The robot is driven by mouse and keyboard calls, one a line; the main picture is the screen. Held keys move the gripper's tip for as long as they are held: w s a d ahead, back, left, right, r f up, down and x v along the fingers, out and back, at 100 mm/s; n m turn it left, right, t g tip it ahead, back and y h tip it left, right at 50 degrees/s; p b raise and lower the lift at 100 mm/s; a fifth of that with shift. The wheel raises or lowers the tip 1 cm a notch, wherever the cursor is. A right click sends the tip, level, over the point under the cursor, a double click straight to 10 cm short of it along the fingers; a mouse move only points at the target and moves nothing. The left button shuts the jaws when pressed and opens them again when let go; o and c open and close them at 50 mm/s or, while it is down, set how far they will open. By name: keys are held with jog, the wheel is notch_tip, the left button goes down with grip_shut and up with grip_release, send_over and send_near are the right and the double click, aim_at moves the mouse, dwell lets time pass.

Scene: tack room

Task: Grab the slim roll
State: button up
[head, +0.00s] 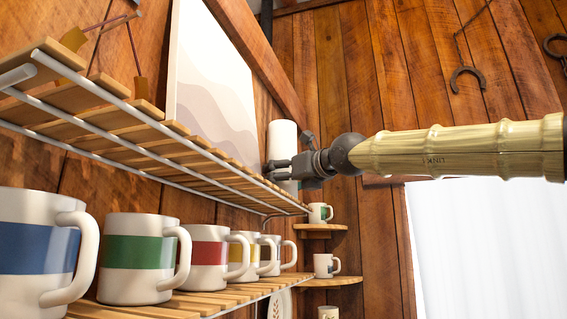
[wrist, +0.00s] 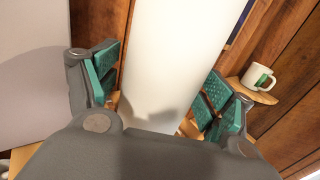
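The slim roll (head: 283,139) is a plain white upright cylinder at the far end of the upper slatted shelf, beside the picture panel. In the wrist view the white roll (wrist: 178,60) fills the middle, between my fingers. My gripper (head: 280,170) reaches in from the right at the roll's lower part. In the wrist view my gripper (wrist: 160,88) is open, with one green-padded finger on each side of the roll and narrow gaps showing between pads and roll. The roll's base is hidden behind the gripper's body in the wrist view.
The upper slatted shelf (head: 130,120) has a metal rail along its front. Several striped mugs (head: 139,260) line the lower shelf. A pale picture panel (head: 212,85) leans against the wall. Small corner shelves (head: 333,281) hold mugs, one also showing in the wrist view (wrist: 258,78).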

jog(key=shift+w+a, duration=0.1)
jog(key=c, duration=0.3)
jog(key=shift+w+f, duration=0.25)
jog(key=shift+w, duration=0.05)
jog(key=c, duration=0.3)
